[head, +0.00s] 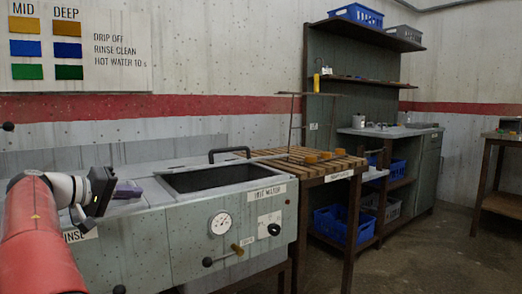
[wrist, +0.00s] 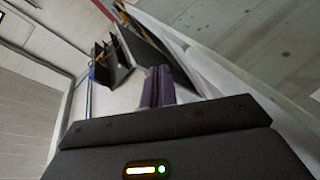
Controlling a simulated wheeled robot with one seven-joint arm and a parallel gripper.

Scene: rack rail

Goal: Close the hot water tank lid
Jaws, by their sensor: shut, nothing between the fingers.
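The hot water tank (head: 185,231) is a grey-green cabinet with a "HOT WATER" label and a round gauge. Its top opening (head: 215,178) is dark and uncovered. A black bar handle (head: 229,150) stands at the back of the opening, apparently on the lid; the lid panel itself is hard to make out. My gripper (head: 130,190) is over the worktop left of the opening, apart from the handle. In the wrist view its two purple-grey fingers (wrist: 159,80) are together with nothing between them.
A slatted wooden table (head: 315,165) with small orange-brown pieces adjoins the tank on the right. A shelf unit (head: 345,75) with blue crates stands behind it. A lever (head: 237,248) and a black knob (head: 274,229) stick out from the tank front. Floor is clear at right.

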